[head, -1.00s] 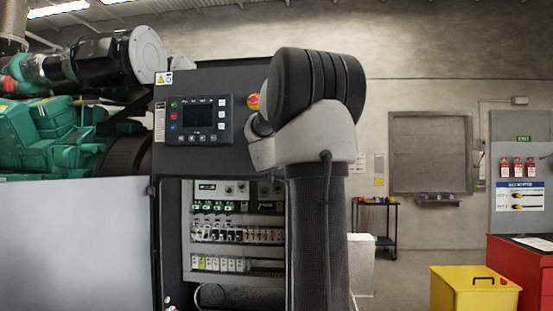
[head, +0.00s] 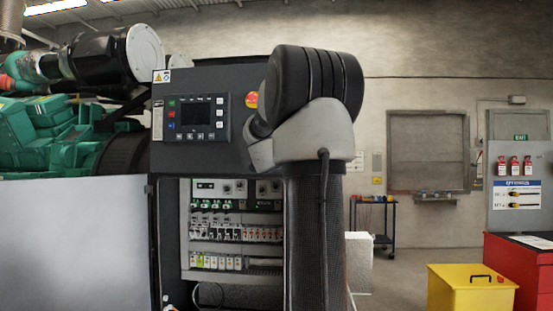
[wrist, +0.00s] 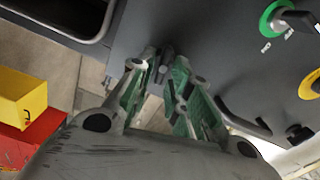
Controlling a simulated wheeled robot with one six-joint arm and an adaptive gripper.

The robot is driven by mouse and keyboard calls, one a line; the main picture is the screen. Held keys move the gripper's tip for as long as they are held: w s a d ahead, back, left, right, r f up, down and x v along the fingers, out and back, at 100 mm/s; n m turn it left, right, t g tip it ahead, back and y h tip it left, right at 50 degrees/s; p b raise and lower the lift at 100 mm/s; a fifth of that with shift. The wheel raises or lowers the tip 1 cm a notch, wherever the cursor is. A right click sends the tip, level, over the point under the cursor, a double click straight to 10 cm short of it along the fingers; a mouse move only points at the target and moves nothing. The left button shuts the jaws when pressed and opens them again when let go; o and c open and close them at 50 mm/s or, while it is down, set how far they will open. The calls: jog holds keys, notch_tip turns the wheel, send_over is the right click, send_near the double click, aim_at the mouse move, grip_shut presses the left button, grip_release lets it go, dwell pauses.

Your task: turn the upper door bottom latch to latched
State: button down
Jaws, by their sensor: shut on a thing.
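In the wrist view my gripper (wrist: 165,72) has its two green-padded fingers closed in on a small dark latch (wrist: 163,56) at the lower edge of a dark grey panel (wrist: 205,45). The fingertips partly cover the latch, so its exact angle cannot be told. In the head view my arm stands in front of the right side of the genset control cabinet (head: 170,225). My gripper and the latch are hidden there behind the arm.
A green-ringed selector (wrist: 277,18) and a yellow-ringed one (wrist: 312,86) sit right of the gripper. The cabinet's lower compartment is open, showing breakers (head: 235,232); a pale door (head: 75,245) swings left. A yellow box (head: 460,295) and red cabinet (head: 532,265) stand right.

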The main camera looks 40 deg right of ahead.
jog(key=shift+f+m, duration=0.15)
jog(key=shift+m, duration=0.85)
jog(key=c, duration=1.6)
grip_release()
jog(key=shift+o, duration=0.2)
jog(key=v, duration=1.2)
